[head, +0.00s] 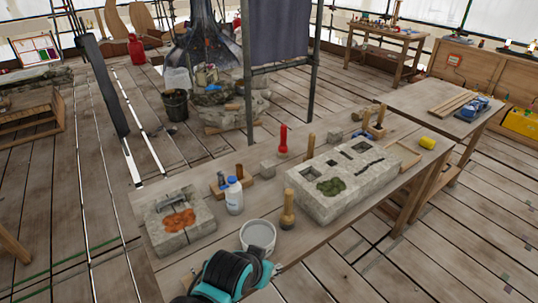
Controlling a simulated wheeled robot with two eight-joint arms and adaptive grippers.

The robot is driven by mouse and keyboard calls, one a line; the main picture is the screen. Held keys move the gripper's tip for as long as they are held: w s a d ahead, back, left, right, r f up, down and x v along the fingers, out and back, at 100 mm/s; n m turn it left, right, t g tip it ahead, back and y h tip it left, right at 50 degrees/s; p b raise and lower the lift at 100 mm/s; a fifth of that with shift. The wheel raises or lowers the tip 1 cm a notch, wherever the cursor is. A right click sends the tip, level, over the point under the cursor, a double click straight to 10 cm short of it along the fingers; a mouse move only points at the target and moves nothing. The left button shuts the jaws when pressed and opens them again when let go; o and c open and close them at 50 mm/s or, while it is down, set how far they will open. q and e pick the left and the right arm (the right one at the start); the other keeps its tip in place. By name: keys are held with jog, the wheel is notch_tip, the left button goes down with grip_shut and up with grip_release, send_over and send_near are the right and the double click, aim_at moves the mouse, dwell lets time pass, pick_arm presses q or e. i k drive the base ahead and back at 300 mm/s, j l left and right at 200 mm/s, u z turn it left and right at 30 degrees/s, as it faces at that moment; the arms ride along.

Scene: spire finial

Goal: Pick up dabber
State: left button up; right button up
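A short upright tool with a pale wooden handle and a darker rounded base (287,210) stands on the workbench, in front of the large stone block. It looks like the dabber, though I cannot be sure. My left gripper (274,268) is low in the head view at the bench's near edge, nearer to me than the tool and apart from it. Its black and teal wrist hides most of its fingers, so its opening cannot be seen. My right gripper is out of view.
A grey bucket (257,237) stands between my gripper and the tool. A white bottle (234,196) and a stone block with an orange patch (165,236) are to the left. The large carved stone block (320,207) is close on the right. A red-topped tool (283,140) stands behind.

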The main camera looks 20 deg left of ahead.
aim_at(383, 106)
jog(key=u, duration=1.25)
jog(key=z, duration=1.3)
jog(key=i+l+z, duration=0.25)
jog(key=i, duration=0.35)
jog(key=i+l+z, duration=0.3)
jog(key=i, duration=0.35)
jog(key=i+z, duration=0.25)
jog(key=i, duration=0.4)
